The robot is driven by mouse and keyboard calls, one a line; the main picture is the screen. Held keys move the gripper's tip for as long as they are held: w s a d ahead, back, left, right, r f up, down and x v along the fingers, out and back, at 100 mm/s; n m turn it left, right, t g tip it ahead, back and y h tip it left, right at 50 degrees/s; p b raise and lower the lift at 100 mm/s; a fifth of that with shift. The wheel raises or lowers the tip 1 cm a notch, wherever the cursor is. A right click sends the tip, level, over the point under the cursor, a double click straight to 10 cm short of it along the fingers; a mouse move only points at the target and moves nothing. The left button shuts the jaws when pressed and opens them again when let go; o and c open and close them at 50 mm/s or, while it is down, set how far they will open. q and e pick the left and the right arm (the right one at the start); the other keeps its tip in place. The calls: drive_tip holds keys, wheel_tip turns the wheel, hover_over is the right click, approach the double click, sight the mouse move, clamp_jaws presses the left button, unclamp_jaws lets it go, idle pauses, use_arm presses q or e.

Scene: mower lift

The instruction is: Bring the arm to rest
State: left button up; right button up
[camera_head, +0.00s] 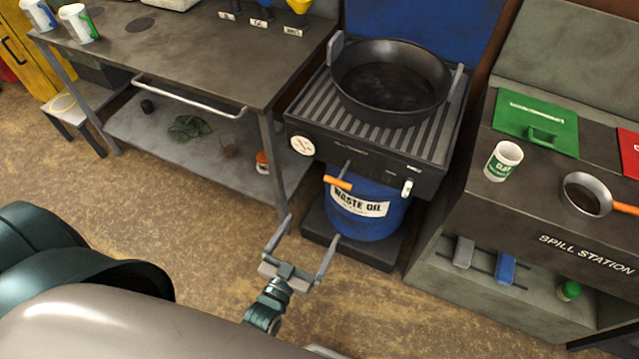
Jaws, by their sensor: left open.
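My left gripper (306,246) is open and empty. It hangs over the floor in the lower middle of the head view, with its two fingers spread and pointing up toward the blue waste oil drum (362,226). No object shows between the fingers. A large dark green curved part and a pale rounded body, probably mine, fill the lower left.
A ribbed stand holding a dark round pan (391,107) is behind the gripper, above the drum. A metal workbench (200,62) with a lower shelf stands left. The spill station (560,238) with a cup (503,161) stands right.

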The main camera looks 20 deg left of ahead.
use_arm(q)
drive_tip(key=shift+f, duration=0.1)
drive_tip(key=s+d+f+m+g, duration=0.1)
drive_tip(key=s+f+g, duration=0.4)
drive_tip(key=f, duration=0.8)
drive_tip(key=s+f+g, duration=0.3)
drive_tip(key=s+f, duration=0.3)
drive_tip(key=f, duration=0.8)
drive_tip(key=s+a+f+g, duration=0.2)
drive_tip(key=s+f, duration=0.3)
drive_tip(key=s, duration=0.3)
drive_tip(key=s+a+f+g+b, duration=0.1)
drive_tip(key=s+f+g, duration=0.3)
drive_tip(key=s, duration=0.5)
drive_tip(key=s+a+f+m+g, duration=0.1)
drive_tip(key=s+a+f+g, duration=0.2)
drive_tip(key=s+f, duration=0.4)
drive_tip(key=shift+s+a+f+y, duration=0.3)
drive_tip(key=shift+s+a, duration=0.2)
drive_tip(key=shift+s, duration=0.6)
